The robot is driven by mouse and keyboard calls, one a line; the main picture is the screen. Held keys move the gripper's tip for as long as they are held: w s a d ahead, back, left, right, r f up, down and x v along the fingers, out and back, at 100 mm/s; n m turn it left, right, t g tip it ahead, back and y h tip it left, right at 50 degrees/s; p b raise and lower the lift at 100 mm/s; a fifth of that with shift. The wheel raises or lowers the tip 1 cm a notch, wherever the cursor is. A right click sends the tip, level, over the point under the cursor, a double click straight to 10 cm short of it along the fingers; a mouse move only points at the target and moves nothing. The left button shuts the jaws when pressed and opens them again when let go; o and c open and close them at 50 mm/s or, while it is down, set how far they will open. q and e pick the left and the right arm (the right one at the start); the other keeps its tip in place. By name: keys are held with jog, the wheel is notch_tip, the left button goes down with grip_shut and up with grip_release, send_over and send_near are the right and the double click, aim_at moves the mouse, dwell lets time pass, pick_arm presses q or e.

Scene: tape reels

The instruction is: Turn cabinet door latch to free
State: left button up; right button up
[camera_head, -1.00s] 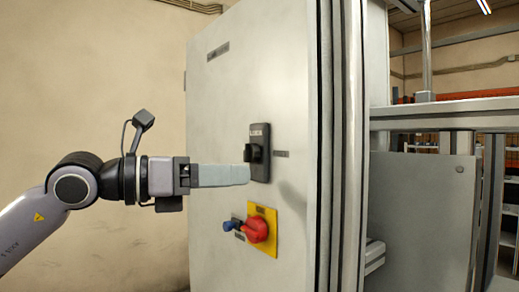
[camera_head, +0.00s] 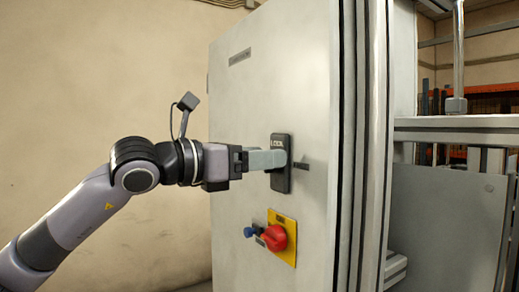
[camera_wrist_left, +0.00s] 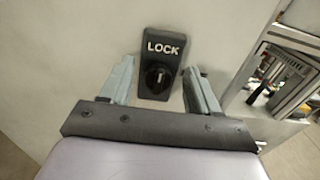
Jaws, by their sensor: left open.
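The cabinet door latch (camera_head: 281,181) is a black plate marked LOCK with a dark knob, on the grey cabinet door (camera_head: 262,100). In the left wrist view the latch (camera_wrist_left: 161,62) faces me, and its round knob (camera_wrist_left: 157,78) carries a light upright mark. My left gripper (camera_head: 276,159) reaches the latch from the left. Its fingers are open, one on each side of the knob, and gaps show between fingers and knob in the left wrist view (camera_wrist_left: 160,85). In the head view the fingers hide most of the knob. My right gripper is not in view.
Below the latch, a red rotary switch (camera_head: 273,237) sits on a yellow plate (camera_head: 286,222), with a small blue knob (camera_head: 249,232) to its left. A metal frame with a grey panel (camera_head: 445,225) stands right of the cabinet. Left of the door is bare wall.

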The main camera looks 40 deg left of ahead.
pick_arm(q)
jog(key=c, duration=1)
jog(key=shift+c, duration=0.2)
jog(key=m+b, duration=0.1)
jog(key=m, duration=0.5)
jog(key=d+m+b, duration=0.1)
jog(key=m, duration=0.5)
jog(key=f+m+b, duration=0.1)
jog(key=m, duration=0.4)
jog(key=shift+s+d+f+m+b, duration=0.1)
jog(key=shift+s+d+m+b, duration=0.1)
jog(key=shift+m+b, duration=0.15)
jog(key=shift+m, duration=0.25)
